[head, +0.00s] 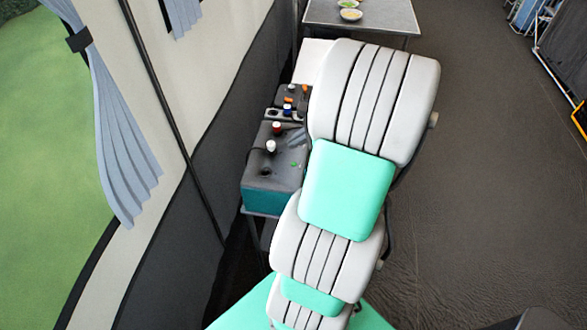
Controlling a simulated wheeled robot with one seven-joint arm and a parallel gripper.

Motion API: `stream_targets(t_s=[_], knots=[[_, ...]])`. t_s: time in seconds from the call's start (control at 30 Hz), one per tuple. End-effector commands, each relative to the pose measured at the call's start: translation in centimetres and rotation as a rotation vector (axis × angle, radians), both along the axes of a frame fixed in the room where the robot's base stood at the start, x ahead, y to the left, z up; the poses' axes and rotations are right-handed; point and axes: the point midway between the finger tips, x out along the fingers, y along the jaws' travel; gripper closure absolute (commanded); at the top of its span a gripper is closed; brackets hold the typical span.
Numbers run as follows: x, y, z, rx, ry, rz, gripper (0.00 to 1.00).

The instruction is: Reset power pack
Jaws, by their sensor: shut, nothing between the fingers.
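The power pack (262,180) appears to be the box with a dark top and teal side just left of my arm. On its top are a white knob (271,146), a red-and-white knob (277,128), a dark round socket (265,171) and a small green spot (293,164), perhaps a button. A small grey piece (297,138) shows beside my arm over the top; I cannot tell what it is. My arm covers the right side of the box. My gripper cannot be made out and seems hidden behind my arm links.
Behind the box, a dark unit carries a blue knob (287,110) and orange parts (289,100). A grey table (385,17) with bowls (351,15) stands at the back. A dark tent wall (215,140) runs close on the left.

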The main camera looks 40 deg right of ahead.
Motion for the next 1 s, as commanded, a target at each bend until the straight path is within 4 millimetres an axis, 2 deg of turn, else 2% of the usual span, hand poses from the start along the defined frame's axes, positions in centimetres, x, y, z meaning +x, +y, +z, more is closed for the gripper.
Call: stream_targets(t_s=[0.03, 0.1, 0.4, 1.0], knots=[[0.0, 0.0, -1.6, 0.000, 0.000, 0.000, 1.00], [0.0, 0.0, -2.6, 0.000, 0.000, 0.000, 1.00], [0.0, 0.0, -5.4, 0.001, 0.001, 0.000, 1.00], [0.0, 0.0, -5.5, 0.000, 0.000, 0.000, 1.00]])
